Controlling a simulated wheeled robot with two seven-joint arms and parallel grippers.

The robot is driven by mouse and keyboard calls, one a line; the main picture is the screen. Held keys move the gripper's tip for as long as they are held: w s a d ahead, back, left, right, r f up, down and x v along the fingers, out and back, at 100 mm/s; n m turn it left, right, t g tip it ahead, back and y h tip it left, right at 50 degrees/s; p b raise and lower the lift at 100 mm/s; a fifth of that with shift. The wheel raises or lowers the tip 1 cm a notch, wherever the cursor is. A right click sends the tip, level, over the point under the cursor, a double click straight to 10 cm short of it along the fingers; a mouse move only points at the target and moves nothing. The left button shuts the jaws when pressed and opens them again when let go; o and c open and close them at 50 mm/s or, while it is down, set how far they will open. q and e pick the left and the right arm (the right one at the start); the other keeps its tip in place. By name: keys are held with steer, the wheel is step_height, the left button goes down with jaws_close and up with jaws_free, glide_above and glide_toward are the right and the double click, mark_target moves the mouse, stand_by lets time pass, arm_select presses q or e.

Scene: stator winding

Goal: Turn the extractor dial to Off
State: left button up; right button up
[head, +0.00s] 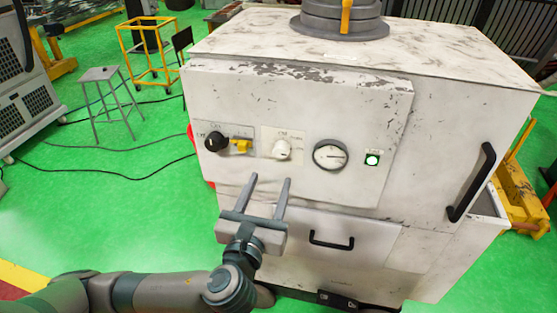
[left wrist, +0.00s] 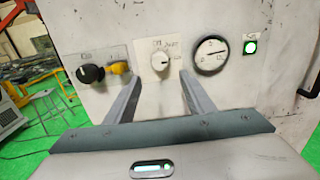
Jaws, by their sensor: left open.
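The extractor (head: 300,95) is a worn white cabinet with a control panel on its front. On the panel is a white dial (head: 282,149) on a pale label plate; the left wrist view shows this dial (left wrist: 161,63) with markings around it, too small to read surely. My left gripper (head: 269,180) is open and empty, just below the dial. In the left wrist view its two fingers (left wrist: 160,82) point at the panel, one on each side below the dial, and I see no contact. My right gripper is not in view.
Left of the dial are a black knob (head: 215,141) and a yellow lever (head: 240,146). Right of it are a round gauge (head: 330,155) and a green light (head: 372,160). A drawer handle (head: 331,241) sits below. A stool (head: 105,98) stands on open green floor.

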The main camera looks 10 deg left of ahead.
mark_target(280, 155)
arm_select(q)
steer(key=w+p, duration=0.2)
steer(key=w, duration=0.6)
steer(key=shift+w+r+p, duration=0.2)
steer(key=shift+p, duration=0.2)
steer(key=shift+w+f, duration=0.1)
steer(key=shift+w, duration=0.5)
steer(key=c, duration=1.1)
steer(key=shift+o, duration=0.2)
